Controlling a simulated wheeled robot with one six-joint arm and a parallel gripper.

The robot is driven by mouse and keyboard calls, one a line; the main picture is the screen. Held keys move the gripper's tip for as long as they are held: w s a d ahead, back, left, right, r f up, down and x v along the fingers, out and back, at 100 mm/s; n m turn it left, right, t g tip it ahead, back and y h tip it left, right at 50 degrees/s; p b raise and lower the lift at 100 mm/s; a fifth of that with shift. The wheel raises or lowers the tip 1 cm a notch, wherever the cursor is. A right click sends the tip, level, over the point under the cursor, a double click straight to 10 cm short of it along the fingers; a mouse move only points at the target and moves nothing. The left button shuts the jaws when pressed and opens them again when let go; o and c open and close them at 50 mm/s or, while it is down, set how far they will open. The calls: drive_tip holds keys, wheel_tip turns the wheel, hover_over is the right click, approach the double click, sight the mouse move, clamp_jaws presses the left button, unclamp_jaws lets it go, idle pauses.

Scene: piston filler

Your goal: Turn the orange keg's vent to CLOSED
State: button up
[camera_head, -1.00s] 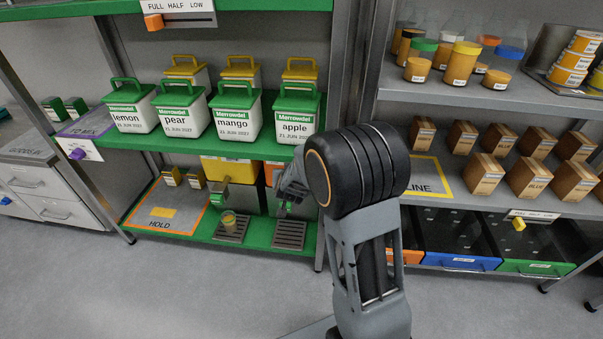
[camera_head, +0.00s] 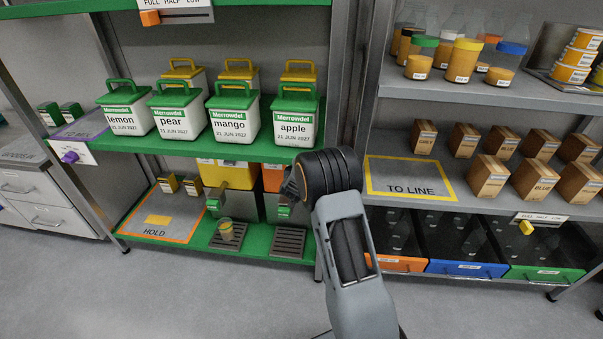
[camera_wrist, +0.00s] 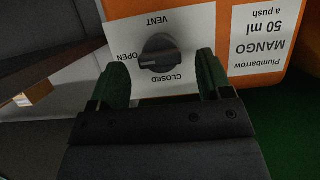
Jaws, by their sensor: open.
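The orange keg (camera_head: 272,178) stands on the lower green shelf in the head view, partly hidden by my arm. In the wrist view, its orange front (camera_wrist: 190,88) carries a white vent plate (camera_wrist: 196,30), seen upside down. The black vent knob (camera_wrist: 160,52) is in the middle of the plate. Its bar lies about sideways, toward OPEN at the left; CLOSED is below the knob. My gripper (camera_wrist: 162,62) is open, with one green finger on each side of the knob. I cannot tell whether they touch it.
Labelled tubs (camera_head: 294,120) fill the shelf above. A shelf post (camera_head: 345,130) is close on the right. The floor in front is clear.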

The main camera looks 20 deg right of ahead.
drive_tip(key=shift+x, duration=1.35)
drive_tip(key=shift+c, duration=0.3)
drive_tip(key=c, duration=0.9)
drive_tip(key=shift+o, duration=0.2)
drive_tip(key=shift+r, duration=0.1)
